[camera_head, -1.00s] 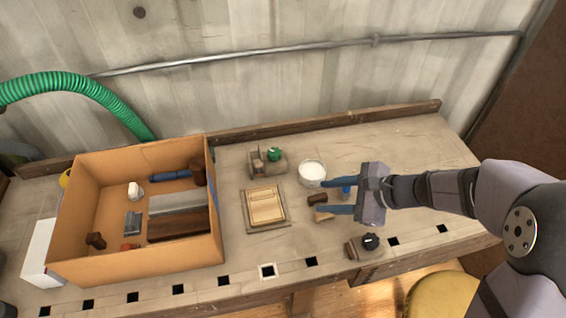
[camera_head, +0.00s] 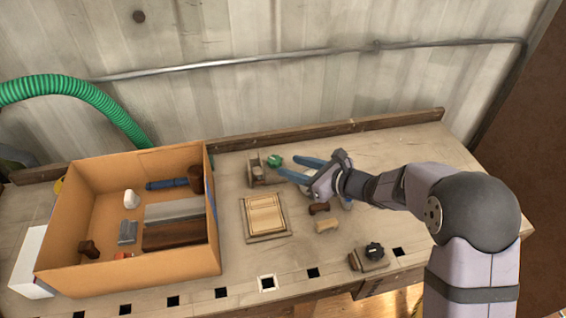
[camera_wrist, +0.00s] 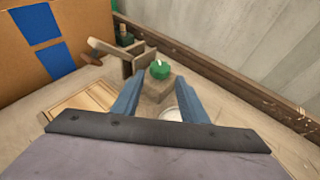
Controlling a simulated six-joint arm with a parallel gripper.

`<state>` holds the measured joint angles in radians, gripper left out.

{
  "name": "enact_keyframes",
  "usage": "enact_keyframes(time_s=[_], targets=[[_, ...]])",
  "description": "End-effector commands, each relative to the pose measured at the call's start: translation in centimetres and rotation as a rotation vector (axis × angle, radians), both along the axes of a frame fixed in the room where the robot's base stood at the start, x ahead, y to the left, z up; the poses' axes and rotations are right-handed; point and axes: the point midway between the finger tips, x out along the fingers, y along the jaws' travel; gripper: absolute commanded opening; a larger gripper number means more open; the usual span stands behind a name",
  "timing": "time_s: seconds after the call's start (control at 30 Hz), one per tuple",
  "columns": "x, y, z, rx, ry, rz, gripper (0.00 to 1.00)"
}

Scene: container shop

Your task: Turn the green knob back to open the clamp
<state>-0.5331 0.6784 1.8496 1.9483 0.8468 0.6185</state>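The green knob (camera_head: 274,160) sits on top of a small wooden clamp (camera_head: 256,172) at the back of the bench. In the wrist view the knob (camera_wrist: 160,69) shows just beyond my fingertips, between them in the picture, with the clamp (camera_wrist: 158,86) under it. My gripper (camera_head: 292,168) is open and empty, its two blue fingers spread apart. It is just right of the knob, and I see no contact. Whether the fingers are level with the knob I cannot tell.
An orange box (camera_head: 75,222) with tools stands on the left. A wooden piece on a board (camera_head: 250,235) lies in front of the clamp. A white container (camera_wrist: 172,114) is partly hidden below my gripper.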

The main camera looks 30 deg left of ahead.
Motion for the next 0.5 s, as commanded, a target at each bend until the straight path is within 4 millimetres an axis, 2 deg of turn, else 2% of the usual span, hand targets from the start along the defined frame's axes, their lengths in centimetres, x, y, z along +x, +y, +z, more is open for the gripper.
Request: enact_keyframes(time_s=[0.2, 0.5], targets=[[0.4, 2.7, -1.1, -0.001, 0.000, 0.003, 0.40], [0.8, 4.4, -1.8, 0.000, -0.001, 0.001, 0.40]])
